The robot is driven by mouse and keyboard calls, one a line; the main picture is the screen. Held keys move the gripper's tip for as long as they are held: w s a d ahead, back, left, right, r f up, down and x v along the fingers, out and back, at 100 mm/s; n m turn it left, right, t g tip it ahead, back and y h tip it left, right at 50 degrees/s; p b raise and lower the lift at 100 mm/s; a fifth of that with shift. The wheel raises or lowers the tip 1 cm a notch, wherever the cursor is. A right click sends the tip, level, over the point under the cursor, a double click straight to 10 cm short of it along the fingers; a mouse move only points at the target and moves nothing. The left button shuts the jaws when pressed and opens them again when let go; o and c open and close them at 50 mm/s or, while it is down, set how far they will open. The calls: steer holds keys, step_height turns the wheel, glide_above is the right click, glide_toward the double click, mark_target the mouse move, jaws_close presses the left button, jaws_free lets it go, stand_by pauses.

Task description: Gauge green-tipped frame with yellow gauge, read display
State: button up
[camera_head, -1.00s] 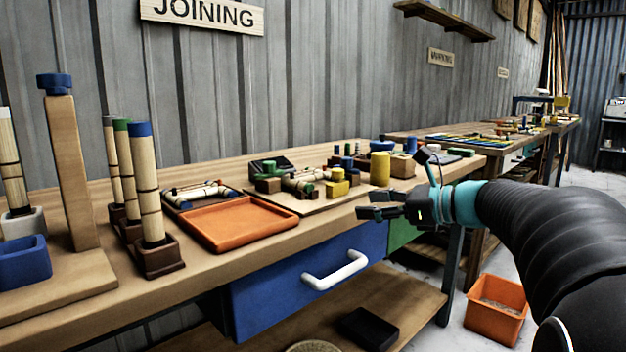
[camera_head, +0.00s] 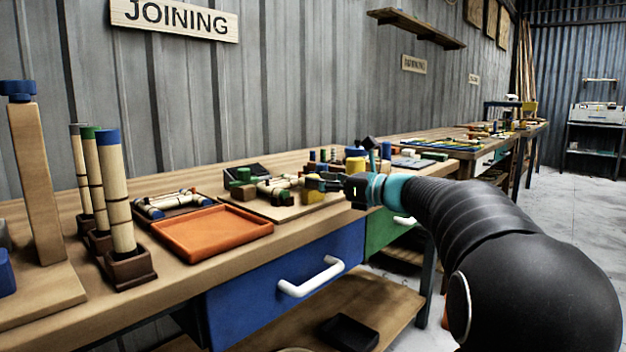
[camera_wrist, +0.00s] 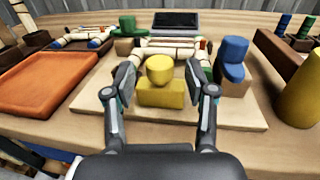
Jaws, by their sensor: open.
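The yellow gauge (camera_wrist: 160,93), a block with a round knob, sits on a light wooden board (camera_wrist: 245,117). In the wrist view it lies between the two fingers of my open gripper (camera_wrist: 160,78), with visible space on both sides. In the head view the yellow gauge (camera_head: 314,197) is just below my gripper (camera_head: 318,183). Behind it lies a pale rattan frame (camera_wrist: 170,42) with dark bands and some green and red at its ends; the gauge and fingers partly hide it. A dark display (camera_wrist: 175,20) stands at the back; no reading is legible.
A green-capped wooden block (camera_wrist: 125,45) and a blue-capped block (camera_wrist: 233,60) flank the frame. An orange tray (camera_head: 212,232) lies to the left, and a yellow cylinder (camera_wrist: 302,100) stands to the right. Upright rattan poles (camera_head: 116,190) stand at the bench's left.

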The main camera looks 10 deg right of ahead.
steer(key=shift+x, duration=1.25)
steer(key=shift+c, duration=0.3)
jaws_close()
